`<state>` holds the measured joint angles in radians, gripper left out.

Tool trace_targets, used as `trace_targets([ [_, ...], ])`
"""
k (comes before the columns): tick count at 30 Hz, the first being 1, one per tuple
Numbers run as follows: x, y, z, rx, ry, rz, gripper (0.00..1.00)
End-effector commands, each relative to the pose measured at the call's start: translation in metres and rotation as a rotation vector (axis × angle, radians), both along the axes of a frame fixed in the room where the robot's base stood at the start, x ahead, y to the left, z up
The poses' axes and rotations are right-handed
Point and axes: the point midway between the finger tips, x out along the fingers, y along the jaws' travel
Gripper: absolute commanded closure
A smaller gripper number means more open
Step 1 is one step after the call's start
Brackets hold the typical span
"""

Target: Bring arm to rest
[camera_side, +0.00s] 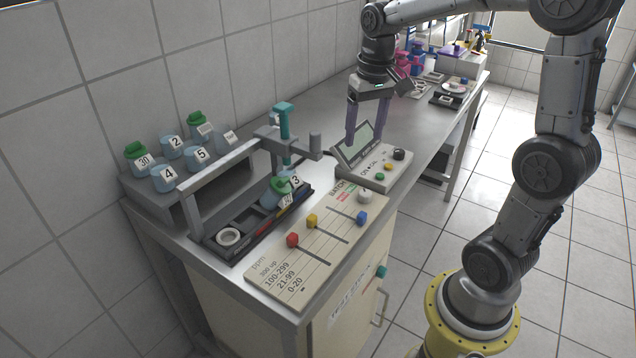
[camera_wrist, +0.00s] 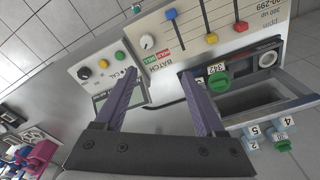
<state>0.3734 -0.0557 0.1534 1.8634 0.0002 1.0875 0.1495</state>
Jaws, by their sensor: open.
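My gripper (camera_side: 365,121) is open and empty. In the side view its purple fingers point down above the bench, beside the grey control box (camera_side: 375,165) with the tilted screen. My gripper is apart from the jars and the rack as far as the views show.
The slider panel (camera_side: 318,252) lies at the bench's front edge. A black tray (camera_side: 215,250) with jars sits under a grey frame (camera_side: 205,168). Several numbered jars stand on a raised shelf (camera_side: 190,183) by the wall. Pink items and a scale stand farther back.

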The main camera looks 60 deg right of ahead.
Motion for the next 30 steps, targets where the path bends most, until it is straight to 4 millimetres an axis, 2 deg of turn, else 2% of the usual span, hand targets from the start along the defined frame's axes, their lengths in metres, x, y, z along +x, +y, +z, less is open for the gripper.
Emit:
trace_targets([
  [1,-0.008,0.017,0.015,-0.016,-0.041,0.041,0.28],
  [3,-0.022,0.040,0.030,-0.033,-0.097,0.103,0.28],
  [6,-0.049,0.069,0.044,-0.055,-0.175,0.192,0.28],
  [9,-0.078,0.093,0.049,-0.073,-0.250,0.283,0.28],
  [12,-0.106,0.109,0.046,-0.087,-0.316,0.367,0.28],
  [15,-0.129,0.119,0.036,-0.098,-0.366,0.434,0.28],
  [19,-0.148,0.123,0.019,-0.109,-0.393,0.485,0.28],
  [23,-0.151,0.123,0.008,-0.113,-0.379,0.504,0.28],
  [30,-0.151,0.123,0.008,-0.113,-0.379,0.504,0.28],
])
